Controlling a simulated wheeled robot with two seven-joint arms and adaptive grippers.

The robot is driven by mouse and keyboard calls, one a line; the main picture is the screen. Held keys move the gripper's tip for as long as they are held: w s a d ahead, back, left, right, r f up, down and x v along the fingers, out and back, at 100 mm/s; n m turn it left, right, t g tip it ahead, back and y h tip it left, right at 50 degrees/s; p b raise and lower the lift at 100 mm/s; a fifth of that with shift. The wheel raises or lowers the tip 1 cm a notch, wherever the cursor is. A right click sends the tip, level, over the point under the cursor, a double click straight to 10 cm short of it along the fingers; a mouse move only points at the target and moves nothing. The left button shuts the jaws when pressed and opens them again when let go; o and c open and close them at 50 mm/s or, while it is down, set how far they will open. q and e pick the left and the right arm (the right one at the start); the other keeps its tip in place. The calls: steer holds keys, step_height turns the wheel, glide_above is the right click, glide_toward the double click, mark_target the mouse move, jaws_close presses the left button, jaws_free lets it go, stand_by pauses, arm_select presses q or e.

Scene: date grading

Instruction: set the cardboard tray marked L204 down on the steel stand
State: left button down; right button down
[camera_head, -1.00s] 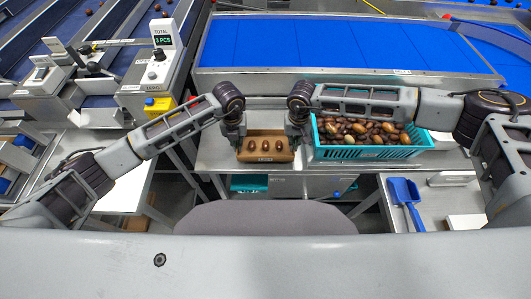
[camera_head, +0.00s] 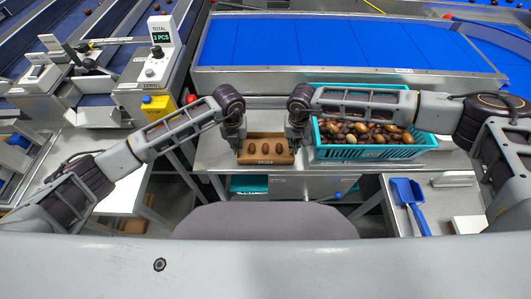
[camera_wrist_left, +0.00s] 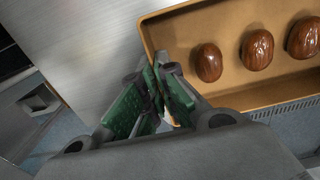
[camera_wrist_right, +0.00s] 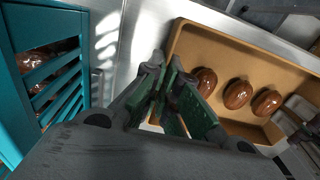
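A shallow brown cardboard tray (camera_head: 265,161) with 3 glossy brown dates is at or just above a steel surface (camera_head: 213,152) in front of the blue belt. I cannot tell whether it touches the surface. The label on its near side is too small to read. My left gripper (camera_head: 238,147) is closed on its left wall; the left wrist view shows the green finger pads (camera_wrist_left: 158,98) around that wall. My right gripper (camera_head: 296,144) is at its right wall, with its pads (camera_wrist_right: 168,95) closed around it. I cannot tell which steel top is the stand.
A teal basket (camera_head: 370,154) full of dates stands right beside my right gripper. A side bench holds a blue scoop (camera_head: 406,190). The wide blue belt (camera_head: 340,42) lies behind.

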arm_select(q)
steer(key=shift+f+b, duration=0.6)
steer(key=shift+f, duration=0.05)
arm_select(e)
steer(key=shift+f, duration=0.65)
arm_select(q)
steer(key=c, duration=1.6)
jaws_free()
steer(key=shift+c, duration=0.2)
arm_select(e)
steer(key=c, duration=1.6)
jaws_free()
steer(key=shift+c, duration=0.2)
arm_select(q)
steer(key=shift+r, duration=0.1)
step_height(320, 180, up, 12)
arm_select(e)
steer(key=shift+r, duration=0.15)
step_height(320, 180, up, 12)
arm_select(q)
steer(key=shift+r, duration=0.1)
